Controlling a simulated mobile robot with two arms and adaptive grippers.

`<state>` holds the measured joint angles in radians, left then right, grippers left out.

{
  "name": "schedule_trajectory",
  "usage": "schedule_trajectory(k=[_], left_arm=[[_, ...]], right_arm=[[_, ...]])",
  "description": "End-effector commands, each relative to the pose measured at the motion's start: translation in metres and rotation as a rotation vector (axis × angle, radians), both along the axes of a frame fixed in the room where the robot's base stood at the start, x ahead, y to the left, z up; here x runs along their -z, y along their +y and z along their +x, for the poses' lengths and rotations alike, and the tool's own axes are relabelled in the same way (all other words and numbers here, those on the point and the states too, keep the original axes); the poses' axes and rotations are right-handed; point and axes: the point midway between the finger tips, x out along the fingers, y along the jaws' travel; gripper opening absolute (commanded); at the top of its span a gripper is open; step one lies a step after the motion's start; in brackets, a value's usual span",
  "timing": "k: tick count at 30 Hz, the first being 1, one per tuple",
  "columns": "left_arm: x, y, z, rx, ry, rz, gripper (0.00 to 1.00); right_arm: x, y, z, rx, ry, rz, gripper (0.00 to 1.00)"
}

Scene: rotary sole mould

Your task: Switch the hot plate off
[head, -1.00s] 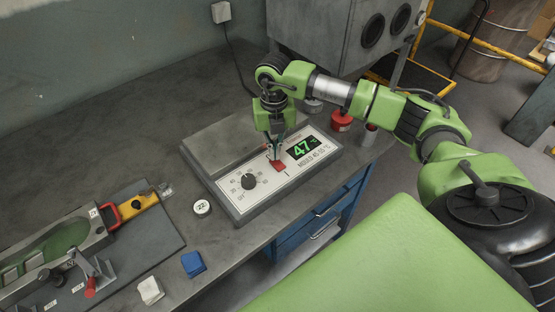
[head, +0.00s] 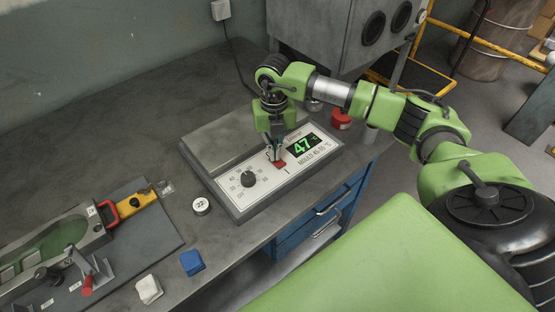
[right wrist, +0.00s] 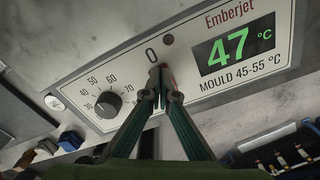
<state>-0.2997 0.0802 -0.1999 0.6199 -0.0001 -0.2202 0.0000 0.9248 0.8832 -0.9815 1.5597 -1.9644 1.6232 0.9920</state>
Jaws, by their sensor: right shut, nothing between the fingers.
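The hot plate (head: 225,140) stands on the bench, a grey slab with a pale sloped control panel. Its display (head: 301,146) reads 47 °C in green, and shows larger in the right wrist view (right wrist: 237,47). A black dial (head: 248,179) sits to the left on the panel. A red rocker switch (head: 280,164) lies below the display's left end. My right gripper (head: 275,157) is shut and empty, its fingertips down at the red switch. In the right wrist view the fingertips (right wrist: 164,82) cover most of the switch, below a "0" mark; contact is hard to tell. My left gripper is not in view.
A round white disc (head: 201,206), a blue block (head: 192,263) and a white block (head: 149,289) lie on the bench in front. A mould fixture (head: 50,245) is at left. A red-lidded pot (head: 341,119) stands behind the plate's right end.

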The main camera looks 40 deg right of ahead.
Motion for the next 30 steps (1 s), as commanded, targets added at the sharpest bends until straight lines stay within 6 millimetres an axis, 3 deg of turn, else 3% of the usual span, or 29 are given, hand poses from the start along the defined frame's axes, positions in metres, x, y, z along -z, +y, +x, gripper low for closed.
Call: schedule_trajectory(k=[8, 30], left_arm=[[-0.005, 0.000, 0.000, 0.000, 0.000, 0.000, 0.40], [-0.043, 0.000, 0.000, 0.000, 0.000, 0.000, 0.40]], right_arm=[[-0.006, 0.000, 0.000, 0.000, 0.001, 0.000, 0.00], [-0.066, 0.000, 0.000, 0.000, 0.001, 0.000, 0.00]])
